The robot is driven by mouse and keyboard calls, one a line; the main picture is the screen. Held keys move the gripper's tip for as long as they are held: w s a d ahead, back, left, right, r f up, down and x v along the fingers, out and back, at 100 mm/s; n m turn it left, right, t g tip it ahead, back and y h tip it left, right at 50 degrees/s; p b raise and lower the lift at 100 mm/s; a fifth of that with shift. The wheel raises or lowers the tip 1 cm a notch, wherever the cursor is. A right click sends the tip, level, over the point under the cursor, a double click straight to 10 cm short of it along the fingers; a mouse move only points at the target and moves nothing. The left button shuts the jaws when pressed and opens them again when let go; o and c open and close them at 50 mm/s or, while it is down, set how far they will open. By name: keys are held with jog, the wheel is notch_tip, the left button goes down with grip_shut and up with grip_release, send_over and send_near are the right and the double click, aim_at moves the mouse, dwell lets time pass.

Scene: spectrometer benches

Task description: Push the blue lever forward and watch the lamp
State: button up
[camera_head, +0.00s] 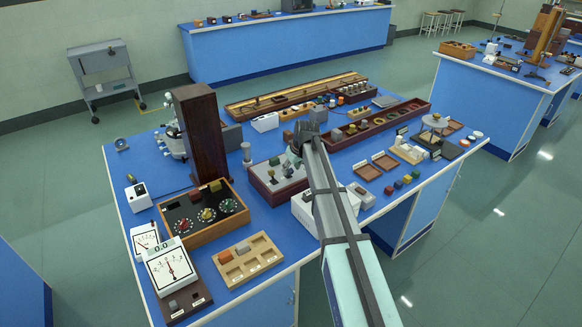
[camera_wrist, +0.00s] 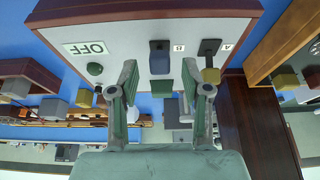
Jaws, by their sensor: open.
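The lever box (camera_head: 277,184) has a dark red frame and a pale top, and it stands mid-bench in the head view. A lever with a yellow part (camera_wrist: 209,66) is near the A label. A dark green round piece (camera_wrist: 95,69) sits by the OFF sign; I cannot tell if it is the lamp. My gripper (camera_wrist: 160,78) is open, its fingers spread on either side of the blue lever's line. I see no clear contact. In the head view my gripper (camera_head: 304,136) is over the box's back right.
A tall dark wooden cabinet (camera_head: 199,130) stands left of the lever box. A box of coloured knobs (camera_head: 200,217), a meter (camera_head: 170,266) and a wooden tray (camera_head: 249,260) are in front of it. A long compartment tray (camera_head: 375,124) lies to the right.

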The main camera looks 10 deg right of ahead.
jog(key=shift+w+a+f, duration=0.1)
jog(key=shift+w+f, duration=0.15)
jog(key=shift+f, duration=0.35)
grip_shut()
